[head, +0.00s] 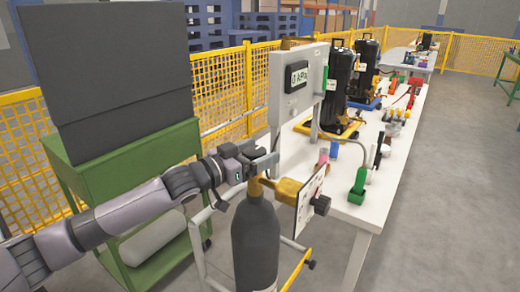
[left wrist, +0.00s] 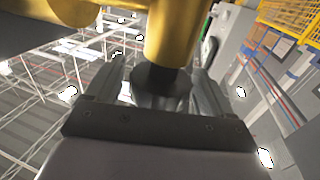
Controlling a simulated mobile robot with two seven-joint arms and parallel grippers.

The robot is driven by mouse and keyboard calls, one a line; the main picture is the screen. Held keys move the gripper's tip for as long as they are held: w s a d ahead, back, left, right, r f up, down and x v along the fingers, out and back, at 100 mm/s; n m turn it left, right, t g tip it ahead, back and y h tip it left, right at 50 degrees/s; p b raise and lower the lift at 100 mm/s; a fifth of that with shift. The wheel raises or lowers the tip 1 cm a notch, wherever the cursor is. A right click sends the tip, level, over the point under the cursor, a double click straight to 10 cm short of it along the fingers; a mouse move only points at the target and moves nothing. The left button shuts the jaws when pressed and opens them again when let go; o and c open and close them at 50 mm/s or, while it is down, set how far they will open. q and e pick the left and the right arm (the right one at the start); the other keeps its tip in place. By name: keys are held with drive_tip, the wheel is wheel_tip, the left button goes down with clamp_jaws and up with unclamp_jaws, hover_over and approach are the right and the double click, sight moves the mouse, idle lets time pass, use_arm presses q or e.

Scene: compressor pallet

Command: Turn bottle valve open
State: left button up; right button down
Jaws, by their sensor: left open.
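A dark grey gas bottle (head: 255,242) stands upright in front of the white table. A brass valve (head: 254,187) sits on its neck, with a brass fitting (head: 287,190) reaching right towards a white plate. My left gripper (head: 266,163) is at the top of the valve and open. In the left wrist view the brass valve body (left wrist: 178,35) looms large, and a dark round knob (left wrist: 160,80) on it lies between the two fingers of my gripper. I cannot tell whether the fingers touch the knob. My right gripper is not in view.
A grey display panel (head: 297,90) rises just behind the gripper. The white plate with a black knob (head: 321,205) is right of the bottle. The white table (head: 385,165) carries compressors and small parts. A green cart (head: 150,150) stands left; open floor (head: 450,215) lies right.

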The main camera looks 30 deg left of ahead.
use_arm(q)
drive_tip(key=shift+w+d, duration=0.25)
drive_tip(key=shift+w, duration=0.25)
drive_tip(key=c, duration=1)
drive_tip(key=shift+o, duration=0.2)
drive_tip(key=shift+n+t+y, duration=0.3)
drive_tip(key=shift+n+y, duration=0.1)
drive_tip(key=shift+y, duration=0.2)
drive_tip(key=shift+a+n+t+y, duration=0.15)
drive_tip(key=shift+n+t+y, duration=0.25)
drive_tip(key=shift+n+y, duration=1.2)
drive_tip(key=shift+a+n+y, duration=0.15)
drive_tip(key=shift+n+y, duration=0.2)
drive_tip(key=shift+y, duration=0.65)
drive_tip(key=shift+a+n+y, duration=0.1)
drive_tip(key=shift+n+y, duration=0.25)
drive_tip(key=shift+y, duration=0.65)
drive_tip(key=shift+n+y, duration=0.3)
drive_tip(key=shift+y, duration=0.2)
